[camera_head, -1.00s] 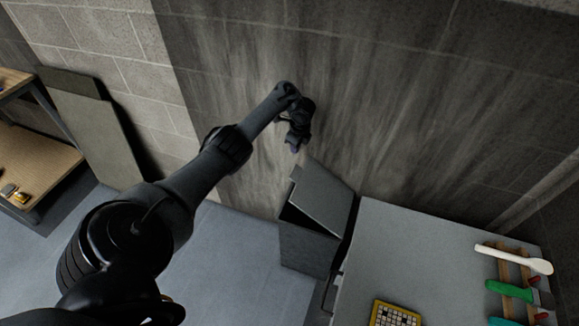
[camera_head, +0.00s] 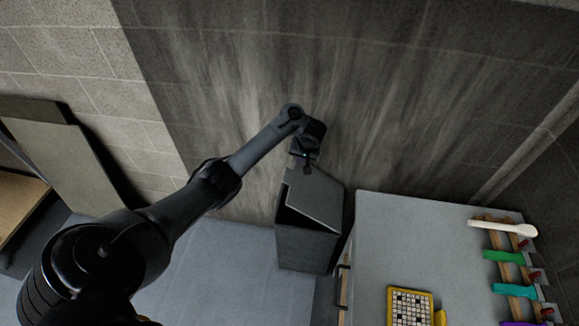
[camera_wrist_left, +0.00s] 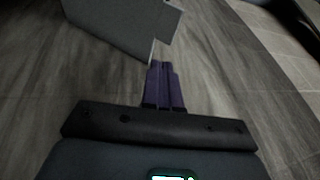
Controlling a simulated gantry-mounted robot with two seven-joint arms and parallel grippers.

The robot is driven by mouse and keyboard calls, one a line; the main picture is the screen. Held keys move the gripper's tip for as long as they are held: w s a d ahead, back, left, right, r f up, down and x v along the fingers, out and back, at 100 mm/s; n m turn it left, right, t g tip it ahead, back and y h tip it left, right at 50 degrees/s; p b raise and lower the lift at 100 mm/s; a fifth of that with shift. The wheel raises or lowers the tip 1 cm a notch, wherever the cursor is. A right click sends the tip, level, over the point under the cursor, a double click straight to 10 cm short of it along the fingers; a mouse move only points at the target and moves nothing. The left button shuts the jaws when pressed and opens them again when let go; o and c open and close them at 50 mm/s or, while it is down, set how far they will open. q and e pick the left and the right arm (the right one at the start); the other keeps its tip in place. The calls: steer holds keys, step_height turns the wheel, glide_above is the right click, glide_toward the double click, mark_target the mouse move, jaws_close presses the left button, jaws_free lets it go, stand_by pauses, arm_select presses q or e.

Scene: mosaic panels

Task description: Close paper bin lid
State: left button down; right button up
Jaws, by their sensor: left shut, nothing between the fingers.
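The dark grey paper bin (camera_head: 305,245) stands on the floor left of the workbench. Its grey lid (camera_head: 318,200) is partly raised and tilted, with a dark gap showing along its left side. My left gripper (camera_head: 308,168) is at the lid's far upper edge, by the wall. In the left wrist view, the purple fingers (camera_wrist_left: 162,68) are together and empty, pointing at a grey panel (camera_wrist_left: 125,22) that looks like the lid. Its corner is just beyond the fingertips; I cannot tell whether they touch. My right gripper is out of view.
The grey workbench (camera_head: 385,240) stands right of the bin, holding a yellow-framed grid panel (camera_head: 411,306) and a rack with a white-handled tool (camera_head: 502,228) and coloured tools. A stone wall (camera_head: 400,90) is close behind the bin. The floor (camera_head: 220,255) left of it is clear.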

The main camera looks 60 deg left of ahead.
arm_select(q)
steer(key=b, duration=0.5)
glide_toward(288, 174)
steer(key=shift+w+a+f, duration=0.15)
steer(key=shift+w+f, duration=0.75)
steer(key=shift+f, duration=0.2)
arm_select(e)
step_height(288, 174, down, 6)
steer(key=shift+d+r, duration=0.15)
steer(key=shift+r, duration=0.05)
arm_select(q)
steer(key=shift+s+a+f+b, duration=0.3)
steer(key=shift+f, duration=0.3)
steer(key=shift+s+a+f+b, duration=0.25)
steer(key=shift+s+a+f, duration=0.1)
steer(key=shift+f, duration=0.25)
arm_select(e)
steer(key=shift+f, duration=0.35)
arm_select(q)
steer(key=shift+s+a+f, duration=0.2)
steer(key=shift+a+f, duration=0.05)
steer(key=shift+f, duration=0.2)
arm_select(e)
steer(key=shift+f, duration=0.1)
arm_select(q)
steer(key=shift+f, duration=0.1)
